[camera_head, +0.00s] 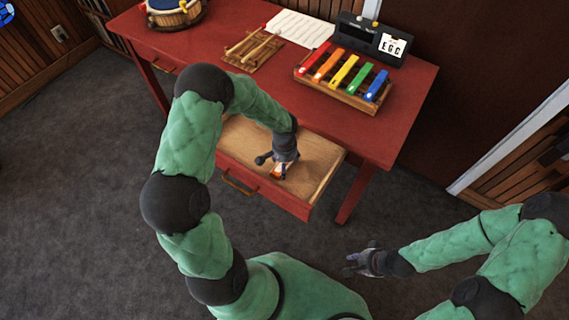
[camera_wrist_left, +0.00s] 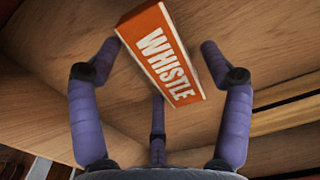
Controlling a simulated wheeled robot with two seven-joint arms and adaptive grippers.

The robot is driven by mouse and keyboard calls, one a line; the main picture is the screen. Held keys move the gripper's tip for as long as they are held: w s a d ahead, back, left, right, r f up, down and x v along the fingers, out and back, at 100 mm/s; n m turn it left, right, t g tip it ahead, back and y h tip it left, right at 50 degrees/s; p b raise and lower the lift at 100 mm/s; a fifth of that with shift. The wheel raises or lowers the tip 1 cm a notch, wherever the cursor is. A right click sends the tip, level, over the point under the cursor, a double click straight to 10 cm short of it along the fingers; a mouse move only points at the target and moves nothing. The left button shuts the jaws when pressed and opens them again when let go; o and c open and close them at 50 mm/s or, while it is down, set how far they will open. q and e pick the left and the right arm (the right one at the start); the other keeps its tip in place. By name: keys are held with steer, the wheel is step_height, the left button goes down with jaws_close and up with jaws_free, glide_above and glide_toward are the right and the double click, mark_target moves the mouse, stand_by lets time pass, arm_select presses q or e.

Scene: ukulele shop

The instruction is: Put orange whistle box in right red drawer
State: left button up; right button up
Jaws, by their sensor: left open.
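The orange whistle box (camera_wrist_left: 160,55), with white "WHISTLE" lettering, lies on the wooden floor of the open right red drawer (camera_head: 318,176). In the head view only a small orange part of the box (camera_head: 277,173) shows under my left gripper (camera_head: 277,168). My left gripper reaches down into the drawer. In the left wrist view its fingers (camera_wrist_left: 158,75) are spread open around the box, with a gap on each side. My right gripper (camera_head: 352,262) is empty, out over the floor to the right of the drawer; its fingers look apart.
The red desk (camera_head: 400,125) carries a coloured xylophone (camera_head: 345,75), a dark device with an "EGC" card (camera_head: 370,42), a white sheet (camera_head: 300,28), a wooden rack with sticks (camera_head: 252,48) and a drum (camera_head: 175,12). Dark carpet (camera_head: 80,200) lies clear in front.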

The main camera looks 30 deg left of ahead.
arm_select(q)
step_height(320, 180, up, 12)
steer(key=p, duration=0.5)
steer(key=shift+r, duration=0.15)
